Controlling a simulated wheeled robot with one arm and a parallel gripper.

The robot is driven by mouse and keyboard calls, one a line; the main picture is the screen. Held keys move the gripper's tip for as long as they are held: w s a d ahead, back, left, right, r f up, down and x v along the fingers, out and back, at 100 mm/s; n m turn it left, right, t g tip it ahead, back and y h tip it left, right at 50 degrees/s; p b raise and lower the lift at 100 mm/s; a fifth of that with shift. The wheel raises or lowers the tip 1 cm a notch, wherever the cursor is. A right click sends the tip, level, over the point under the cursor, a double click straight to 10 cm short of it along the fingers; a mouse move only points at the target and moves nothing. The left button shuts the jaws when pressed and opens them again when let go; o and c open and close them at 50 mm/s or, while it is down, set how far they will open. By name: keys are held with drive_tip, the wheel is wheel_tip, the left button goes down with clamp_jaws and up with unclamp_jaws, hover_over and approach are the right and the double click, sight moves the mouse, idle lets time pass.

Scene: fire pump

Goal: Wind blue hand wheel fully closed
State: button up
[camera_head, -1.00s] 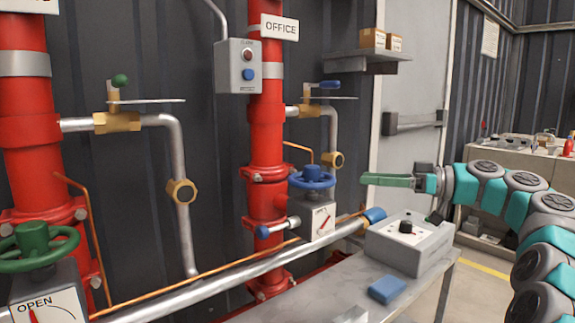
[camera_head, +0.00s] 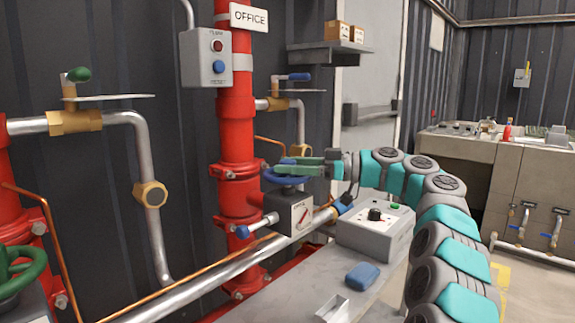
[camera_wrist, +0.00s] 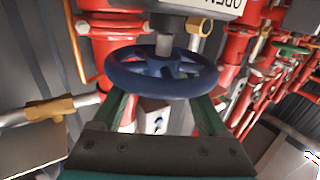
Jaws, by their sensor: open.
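The blue hand wheel (camera_head: 272,178) sits on top of a grey indicator box (camera_head: 290,214) on the pipe by the red OFFICE riser. In the wrist view the blue wheel (camera_wrist: 160,88) lies across the space between my two green fingers, which reach its near rim on either side. My gripper (camera_head: 298,166) is open at the wheel and covers part of it in the head view; it also shows in the wrist view (camera_wrist: 162,105). I cannot tell whether the fingers touch the rim. The indicator has a red needle; its reading is too small to tell.
A grey control box (camera_head: 372,235) and a blue block (camera_head: 362,276) stand on the bench (camera_head: 285,303) below my arm. A green hand wheel (camera_head: 22,268) is at the far left. A short blue-capped lever (camera_head: 257,226) sticks out beside the indicator box.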

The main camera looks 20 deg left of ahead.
drive_tip(key=shift+s+a, duration=0.1)
drive_tip(key=shift+a, duration=0.1)
clamp_jaws()
idle(0.6)
